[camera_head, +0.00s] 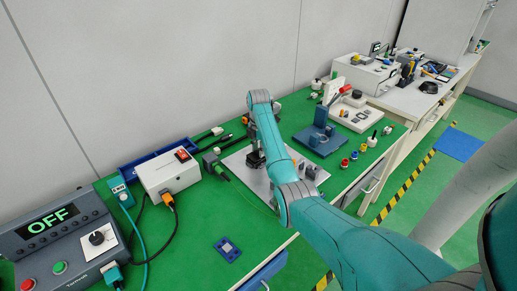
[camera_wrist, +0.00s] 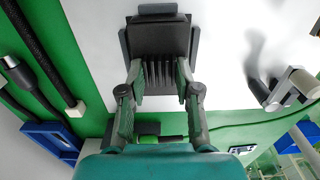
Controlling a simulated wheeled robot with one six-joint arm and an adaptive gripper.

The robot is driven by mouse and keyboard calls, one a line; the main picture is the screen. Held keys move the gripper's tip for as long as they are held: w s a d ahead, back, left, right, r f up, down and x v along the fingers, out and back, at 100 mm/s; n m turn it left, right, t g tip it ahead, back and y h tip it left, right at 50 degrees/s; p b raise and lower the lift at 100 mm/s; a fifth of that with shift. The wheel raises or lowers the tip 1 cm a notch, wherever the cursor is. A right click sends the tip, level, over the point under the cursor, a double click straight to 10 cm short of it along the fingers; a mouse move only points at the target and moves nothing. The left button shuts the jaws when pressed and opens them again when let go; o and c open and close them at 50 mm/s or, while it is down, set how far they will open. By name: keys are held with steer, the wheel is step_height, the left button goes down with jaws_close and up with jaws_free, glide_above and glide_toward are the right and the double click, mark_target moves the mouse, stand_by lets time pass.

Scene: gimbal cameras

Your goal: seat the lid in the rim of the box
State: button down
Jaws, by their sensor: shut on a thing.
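In the wrist view my gripper (camera_wrist: 160,82) is shut on a dark grey finned piece, which looks like the lid (camera_wrist: 158,48). Its fins stand between the two fingertips. A darker grey block, which looks like the box (camera_wrist: 193,42), shows at the sides of the finned piece, over the pale plate. I cannot tell whether the lid touches the rim or is apart from it. In the head view my arm hides most of the gripper, and a dark shape (camera_head: 255,158) shows on the plate beside it.
The pale plate (camera_head: 236,162) lies on the green table (camera_head: 200,212). Small grey fixtures (camera_wrist: 290,88) stand on the plate to the right. Dark cables (camera_wrist: 40,55) and a blue tray (camera_wrist: 50,138) lie left. A white box with a red switch (camera_head: 168,174) and blue stand (camera_head: 318,140) are nearby.

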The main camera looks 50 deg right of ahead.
steer(key=shift+f, duration=0.35)
steer(key=c, duration=0.7)
jaws_free()
steer(key=shift+r, duration=0.1)
step_height(320, 180, up, 7)
steer(key=shift+r, duration=0.15)
